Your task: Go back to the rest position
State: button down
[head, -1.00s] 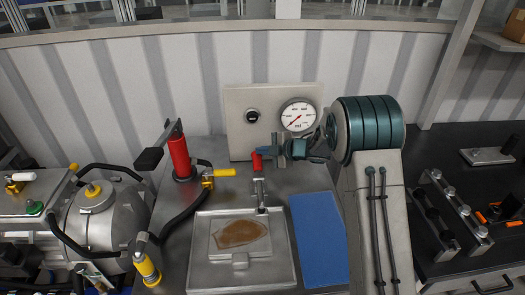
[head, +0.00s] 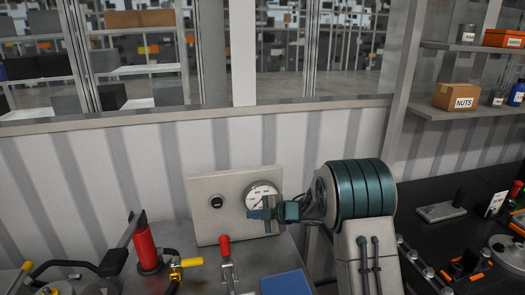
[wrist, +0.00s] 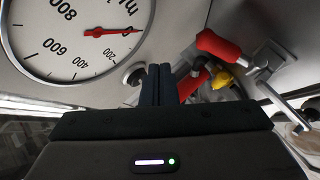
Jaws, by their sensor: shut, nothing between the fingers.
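My gripper (head: 258,213) is in front of the lower part of the gauge panel (head: 200,215) in the head view, and partly covers the dial gauge (head: 262,193). In the wrist view the two dark fingers (wrist: 158,84) are together with nothing between them. The gauge (wrist: 75,35) fills the upper left there, its red needle near the low end of the scale. A red-handled lever (head: 225,245) stands below and left of my gripper, apart from it in the head view. Its red grip also shows in the wrist view (wrist: 218,45).
A red cylinder with a pump lever (head: 146,248) and a yellow valve handle (head: 190,262) stand left on the bench. A blue mat (head: 285,283) lies below my gripper. A black bench (head: 450,185) with tools is at right. Shelves hold a NUTS box (head: 457,97).

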jog(key=d+r+m+t+h, duration=0.55)
jog(key=d+r+m, duration=0.25)
jog(key=d+r, duration=0.2)
jog(key=s+d+r+m+h, duration=0.4)
jog(key=s+d+m+h, duration=0.1)
jog(key=s+d+m, duration=0.15)
jog(key=s+d+m+g+h+b, duration=0.1)
jog(key=s+d+m+g, duration=0.15)
jog(key=s, duration=0.45)
jog(key=s+d+m+g+h, duration=0.1)
jog(key=s+d+m+h, duration=0.15)
jog(key=s, duration=0.55)
jog(key=s+a+f+m+g+y, duration=0.1)
jog(key=s+f+m+g, duration=0.1)
jog(key=s, duration=0.6)
jog(key=s+a+f+m+g+y, duration=0.1)
jog(key=s+f+m+g, duration=0.1)
jog(key=s, duration=0.6)
jog(key=shift+s+f+m+y+b, duration=0.15)
jog(key=shift+f+m+y+b, duration=0.15)
jog(key=shift+m+y, duration=0.15)
